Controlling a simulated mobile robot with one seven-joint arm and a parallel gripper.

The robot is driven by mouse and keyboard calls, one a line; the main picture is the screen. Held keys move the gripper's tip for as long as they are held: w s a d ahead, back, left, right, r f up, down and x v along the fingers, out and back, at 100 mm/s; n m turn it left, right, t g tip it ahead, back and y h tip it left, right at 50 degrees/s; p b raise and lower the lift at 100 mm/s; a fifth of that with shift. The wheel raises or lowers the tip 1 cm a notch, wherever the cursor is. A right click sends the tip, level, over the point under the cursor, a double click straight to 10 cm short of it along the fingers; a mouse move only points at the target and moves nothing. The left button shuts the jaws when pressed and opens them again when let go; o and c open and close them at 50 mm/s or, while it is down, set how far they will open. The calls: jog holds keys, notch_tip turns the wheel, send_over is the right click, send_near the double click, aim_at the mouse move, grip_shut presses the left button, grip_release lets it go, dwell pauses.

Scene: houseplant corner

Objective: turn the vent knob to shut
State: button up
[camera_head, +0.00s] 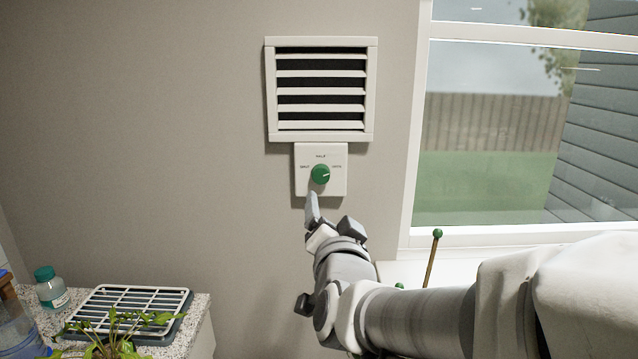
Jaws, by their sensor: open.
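The green round vent knob (320,174) sits on a white wall plate (305,187). The plate has small blurred labels to the left, top and right of the knob. The knob's pale pointer line points right, tilted slightly up, toward the right label. Above it is the white vent (320,97), with dark gaps showing between its slats. My gripper (331,216) is just below the knob, fingers apart and pointing up, with nothing between them. The left fingertip shows near the plate's lower edge. I cannot tell how far it is from the wall.
A white-framed window (412,150) is to the right, with a sill behind my arm. A green-topped stick (434,250) stands there. At lower left, a speckled counter (200,318) holds a white rack (128,300), a teal-capped bottle (50,290) and a leafy plant (105,335). The wall left of the vent is bare.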

aim_at(322, 176)
jog(key=w, duration=1.1)
jog(key=w+a+p, duration=0.1)
jog(key=w, duration=0.5)
jog(key=shift+w, duration=0.15)
grip_shut()
